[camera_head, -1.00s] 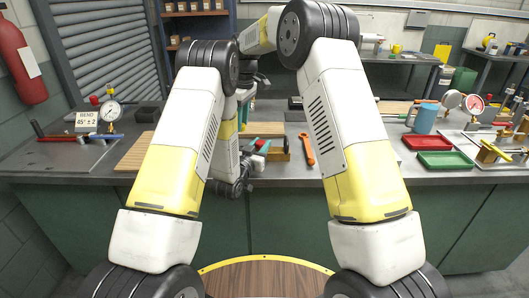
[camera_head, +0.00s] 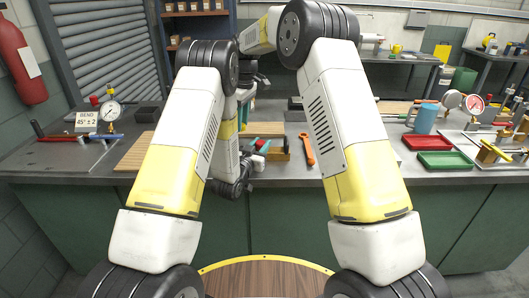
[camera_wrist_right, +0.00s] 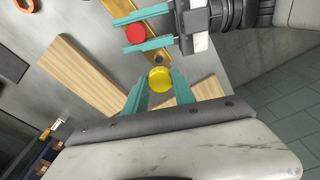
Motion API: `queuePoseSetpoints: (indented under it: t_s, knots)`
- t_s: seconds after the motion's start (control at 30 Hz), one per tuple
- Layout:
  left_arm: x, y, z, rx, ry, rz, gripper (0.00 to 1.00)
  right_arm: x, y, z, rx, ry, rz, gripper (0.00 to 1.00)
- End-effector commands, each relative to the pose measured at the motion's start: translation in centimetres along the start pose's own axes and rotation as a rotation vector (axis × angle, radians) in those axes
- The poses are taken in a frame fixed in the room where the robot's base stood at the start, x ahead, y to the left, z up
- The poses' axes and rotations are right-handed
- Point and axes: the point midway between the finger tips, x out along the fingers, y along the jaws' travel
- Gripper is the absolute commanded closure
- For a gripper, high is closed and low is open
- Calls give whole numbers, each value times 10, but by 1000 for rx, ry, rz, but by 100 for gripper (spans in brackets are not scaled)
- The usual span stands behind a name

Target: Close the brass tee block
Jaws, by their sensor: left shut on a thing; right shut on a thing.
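The brass tee block (camera_head: 281,156) lies on the bench beside the wooden board; in the right wrist view (camera_wrist_right: 153,15) it shows as a brass bar with a small dark port (camera_wrist_right: 158,60) at its near end. My left gripper (camera_wrist_right: 143,32) has its teal fingers on either side of a red cap (camera_wrist_right: 137,34), over the block. Whether the cap is seated is not clear. My right gripper (camera_wrist_right: 159,84) is shut on a yellow cap (camera_wrist_right: 160,79), close to the dark port; I cannot tell whether they touch. In the head view my arms hide much of this.
An orange wrench (camera_head: 307,149) lies right of the block. A red tray (camera_head: 434,141), a green tray (camera_head: 446,160) and a blue mug (camera_head: 426,118) stand farther right. Wooden boards (camera_wrist_right: 93,78) lie near the grippers. A pressure gauge (camera_head: 110,111) stands at the left.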

Motion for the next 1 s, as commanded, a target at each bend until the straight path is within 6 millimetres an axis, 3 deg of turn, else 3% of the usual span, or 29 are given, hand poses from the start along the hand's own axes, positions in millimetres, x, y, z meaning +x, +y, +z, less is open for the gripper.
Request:
queuePoseSetpoints:
  t_s: [0.23, 0.6, 1.0]
  knots:
    - [0, 0, 0, 0, -1, 0, 100, 3, 0, 0, 0, -1, -1, 100]
    - [0, 0, 0, 0, 0, 0, 100, 48, 0, 6, 1, 0, 0, 100]
    - [0, 0, 0, 0, 0, 0, 100, 49, 0, 6, 0, 1, 1, 100]
